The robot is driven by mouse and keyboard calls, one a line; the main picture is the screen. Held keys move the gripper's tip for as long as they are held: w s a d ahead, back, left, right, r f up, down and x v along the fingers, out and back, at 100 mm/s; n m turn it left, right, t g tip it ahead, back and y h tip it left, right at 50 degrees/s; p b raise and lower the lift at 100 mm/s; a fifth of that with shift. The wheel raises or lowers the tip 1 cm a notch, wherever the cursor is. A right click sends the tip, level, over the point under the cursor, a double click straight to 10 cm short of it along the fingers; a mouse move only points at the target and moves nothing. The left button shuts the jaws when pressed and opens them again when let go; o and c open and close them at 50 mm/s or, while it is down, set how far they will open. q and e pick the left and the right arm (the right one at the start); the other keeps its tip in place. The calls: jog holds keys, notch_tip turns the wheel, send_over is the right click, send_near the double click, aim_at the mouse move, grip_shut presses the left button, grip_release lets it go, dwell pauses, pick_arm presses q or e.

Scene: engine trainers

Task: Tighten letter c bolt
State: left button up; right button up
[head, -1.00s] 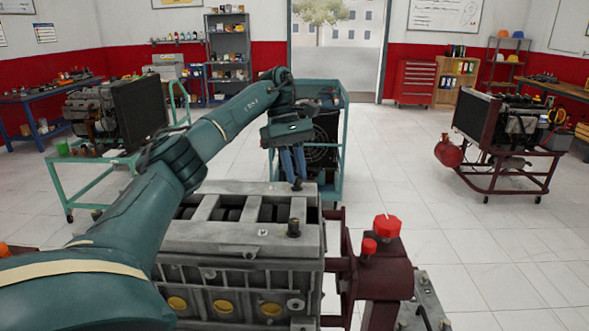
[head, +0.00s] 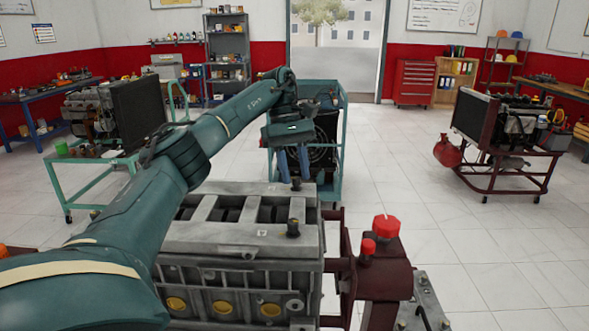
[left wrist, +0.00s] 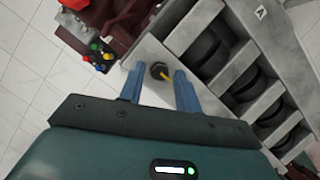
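The grey engine block (head: 215,239) stands in front of me on a dark red stand. A dark bolt (head: 296,183) stands at its far right corner, and another dark bolt (head: 293,228) stands nearer on its right side. My left gripper (head: 294,178) is over the far bolt, fingers pointing down. In the left wrist view the gripper (left wrist: 158,76) is open, and a dark bolt with a yellow mark (left wrist: 160,71) shows between its fingertips, with gaps on both sides. I cannot read a letter c by either bolt. My right gripper is not in view.
Red knobs (head: 386,227) stand on the stand to the right of the block. A teal cart (head: 340,170) is behind the block. Another engine on a red stand (head: 510,155) is at the right. The floor between is clear.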

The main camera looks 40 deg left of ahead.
aim_at(295, 177)
pick_arm(q)
jog(key=shift+o, duration=0.5)
notch_tip(295, 177, up, 10)
dwell(0.8)
jog(key=shift+s, duration=0.1)
dwell(0.6)
